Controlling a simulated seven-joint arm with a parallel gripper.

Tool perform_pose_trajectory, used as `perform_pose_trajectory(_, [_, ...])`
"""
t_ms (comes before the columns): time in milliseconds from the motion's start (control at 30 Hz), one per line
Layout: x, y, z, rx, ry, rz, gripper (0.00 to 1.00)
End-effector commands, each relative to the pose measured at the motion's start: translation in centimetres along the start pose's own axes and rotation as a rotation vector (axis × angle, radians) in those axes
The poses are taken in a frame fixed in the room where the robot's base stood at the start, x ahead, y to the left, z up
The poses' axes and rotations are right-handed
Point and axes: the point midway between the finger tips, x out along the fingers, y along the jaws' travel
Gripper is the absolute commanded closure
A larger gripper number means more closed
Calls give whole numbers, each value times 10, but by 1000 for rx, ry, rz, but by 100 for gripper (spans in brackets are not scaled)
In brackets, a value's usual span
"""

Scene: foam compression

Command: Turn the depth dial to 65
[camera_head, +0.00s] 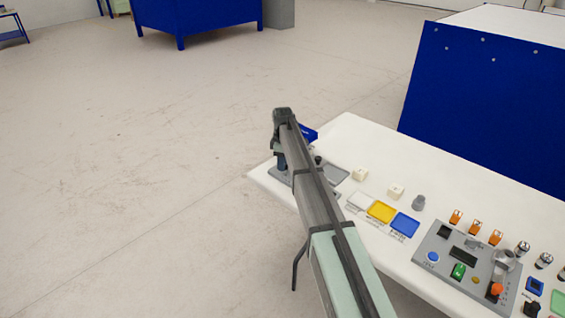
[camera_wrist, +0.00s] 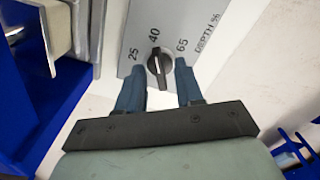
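The depth dial (camera_wrist: 159,66) is a black knob with a white line, on a grey panel (camera_wrist: 136,35) marked 25, 40, 65 and DEPTH %. Its line appears to point near the 40 mark; 65 is to its right. My gripper (camera_wrist: 159,72) is open, with one blue finger on each side of the knob. I cannot tell whether either finger touches it. In the head view my gripper (camera_head: 281,160) is over the far left end of the white table, and the dial is not discernible there.
The white table (camera_head: 350,130) also bears white, yellow (camera_head: 381,211) and blue (camera_head: 404,225) trays, pale blocks (camera_head: 360,174), a grey control box (camera_head: 440,243) and several orange-topped items (camera_head: 475,227). A large blue cabinet (camera_head: 480,100) stands behind. In the wrist view, blue structures flank the panel.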

Motion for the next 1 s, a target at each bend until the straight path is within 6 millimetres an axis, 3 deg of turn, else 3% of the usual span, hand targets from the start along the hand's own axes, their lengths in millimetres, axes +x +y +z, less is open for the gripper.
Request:
perform_pose_trajectory(267, [1, 0, 0, 0, 0, 0, 64])
perform_pose_trajectory(667, [1, 0, 0, 0, 0, 0, 100])
perform_pose_trajectory(1000, [1, 0, 0, 4, 0, 0, 100])
